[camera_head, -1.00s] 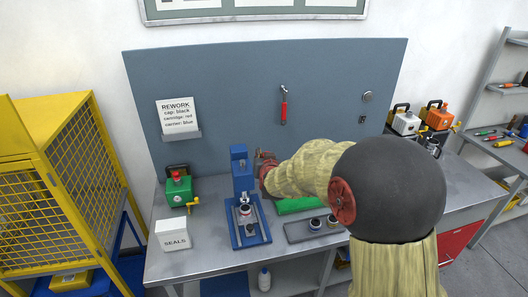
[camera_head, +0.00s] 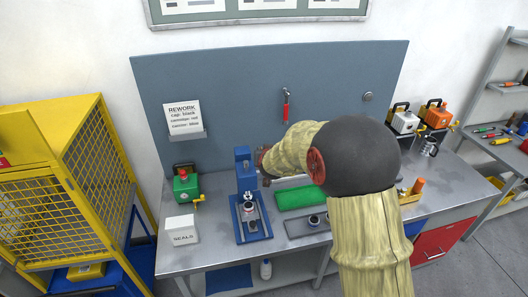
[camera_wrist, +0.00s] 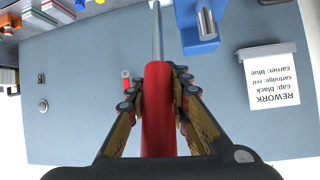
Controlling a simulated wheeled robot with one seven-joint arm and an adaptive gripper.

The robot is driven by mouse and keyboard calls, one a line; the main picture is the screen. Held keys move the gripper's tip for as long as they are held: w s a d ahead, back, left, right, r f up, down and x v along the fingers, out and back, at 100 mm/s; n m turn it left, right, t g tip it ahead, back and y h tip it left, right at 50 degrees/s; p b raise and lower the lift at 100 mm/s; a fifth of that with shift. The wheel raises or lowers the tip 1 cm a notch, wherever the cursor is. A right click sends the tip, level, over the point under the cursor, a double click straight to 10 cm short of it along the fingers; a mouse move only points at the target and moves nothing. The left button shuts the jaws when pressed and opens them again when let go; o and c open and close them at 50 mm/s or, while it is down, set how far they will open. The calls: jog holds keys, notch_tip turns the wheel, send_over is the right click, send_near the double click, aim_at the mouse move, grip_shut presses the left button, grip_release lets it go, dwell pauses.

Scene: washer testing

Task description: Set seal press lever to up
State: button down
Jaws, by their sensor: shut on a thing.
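The blue seal press (camera_head: 244,185) stands on the bench in the head view, with a small part under its head. In the wrist view a blue part of it (camera_wrist: 199,40) with a metal cylinder shows at the top. My gripper (camera_wrist: 158,85) is shut on the red grip of the lever (camera_wrist: 157,110), whose metal rod runs to the top edge of the picture. In the head view my gripper (camera_head: 263,160) is just right of the press head, and my arm hides most of the lever. I cannot tell the lever's exact angle.
A green unit (camera_head: 186,187) and a SEALS box (camera_head: 181,230) stand left of the press. A green mat (camera_head: 298,198) and a grey tray (camera_head: 306,228) lie to its right. A red-handled tool (camera_head: 286,106) hangs on the back board behind my arm.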

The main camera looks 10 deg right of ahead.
jog(key=shift+w+d+r, duration=0.1)
jog(key=shift+r, duration=0.2)
jog(key=c, duration=2.1)
grip_release()
jog(key=o, duration=0.5)
jog(key=shift+f, duration=0.2)
jog(key=v, duration=1.2)
